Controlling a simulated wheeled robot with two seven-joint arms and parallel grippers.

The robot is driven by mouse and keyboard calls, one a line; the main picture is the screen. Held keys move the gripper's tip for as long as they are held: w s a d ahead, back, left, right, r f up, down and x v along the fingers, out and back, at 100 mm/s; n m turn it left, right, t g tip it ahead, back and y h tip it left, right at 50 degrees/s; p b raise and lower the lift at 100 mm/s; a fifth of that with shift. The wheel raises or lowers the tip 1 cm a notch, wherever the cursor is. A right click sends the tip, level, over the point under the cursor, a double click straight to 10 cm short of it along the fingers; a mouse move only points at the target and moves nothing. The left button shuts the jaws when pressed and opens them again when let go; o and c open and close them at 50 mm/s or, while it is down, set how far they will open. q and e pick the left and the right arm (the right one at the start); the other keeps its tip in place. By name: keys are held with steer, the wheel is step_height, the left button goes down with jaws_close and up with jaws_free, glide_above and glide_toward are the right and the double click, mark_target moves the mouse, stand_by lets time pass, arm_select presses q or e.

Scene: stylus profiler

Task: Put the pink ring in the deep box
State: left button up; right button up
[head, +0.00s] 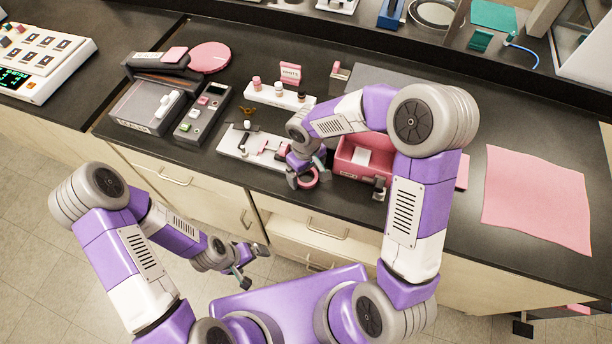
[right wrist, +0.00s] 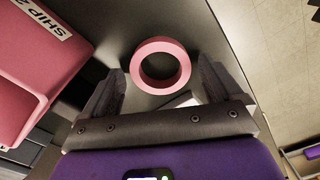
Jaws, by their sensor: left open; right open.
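The pink ring (head: 313,183) is near the front edge of the dark counter, beneath my right gripper (head: 304,172). In the right wrist view the ring (right wrist: 160,45) appears between the fingertips of my open right gripper (right wrist: 160,68), with small gaps at both sides. A pink open box (head: 348,168) stands just right of the ring, partly hidden by my right arm. Its labelled wall (right wrist: 35,45) shows in the right wrist view, at upper left. My left gripper (head: 243,272) is open and empty, low in front of the cabinets.
A white tray (head: 232,144) with small parts lies left of the ring. A white rack (head: 265,97) with small bottles stands behind it. A drawer (head: 290,238) below the counter looks partly open. A pink sheet (head: 535,195) lies at the right.

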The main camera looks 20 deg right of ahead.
steer(key=shift+s+f, duration=0.15)
steer(key=shift+f, duration=0.1)
steer(key=shift+c, duration=0.3)
steer(key=c, duration=1.1)
